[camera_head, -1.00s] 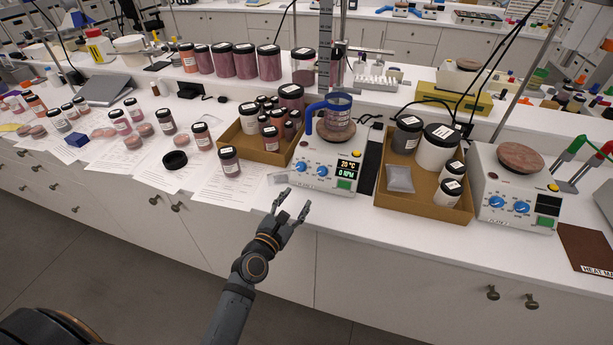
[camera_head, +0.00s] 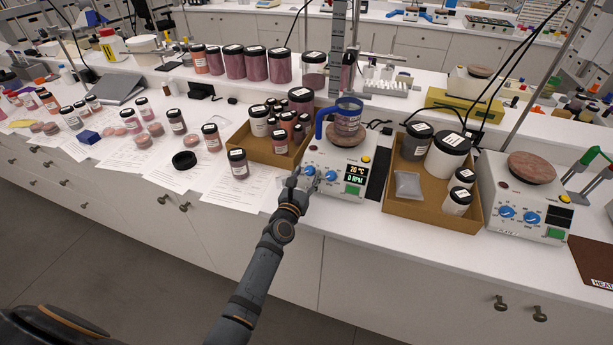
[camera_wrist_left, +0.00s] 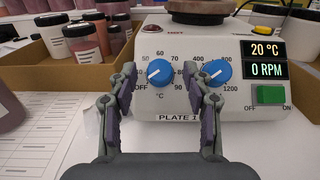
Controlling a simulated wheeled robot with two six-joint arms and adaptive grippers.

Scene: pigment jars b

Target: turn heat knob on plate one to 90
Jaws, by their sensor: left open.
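Plate one (camera_head: 338,155), labelled PLATE 1 in the left wrist view (camera_wrist_left: 180,117), is a white hot plate with two blue knobs. Its heat knob (camera_wrist_left: 160,72), on the left, sits in a °C scale running from OFF to 90, and its white mark points lower left, near OFF. The display (camera_wrist_left: 266,60) reads 20 °C and 0 RPM. My left gripper (camera_wrist_left: 160,80) is open, its fingers on either side of the heat knob; contact cannot be told. In the head view the left gripper (camera_head: 300,181) is at the plate's front left. My right gripper is not in view.
The speed knob (camera_wrist_left: 217,72) is close to the right finger. A blue-handled beaker (camera_head: 348,116) stands on plate one. Cardboard trays of jars, one at right (camera_head: 428,209), flank the plate. Another hot plate (camera_head: 526,198) stands farther right. Papers (camera_head: 250,185) lie at left.

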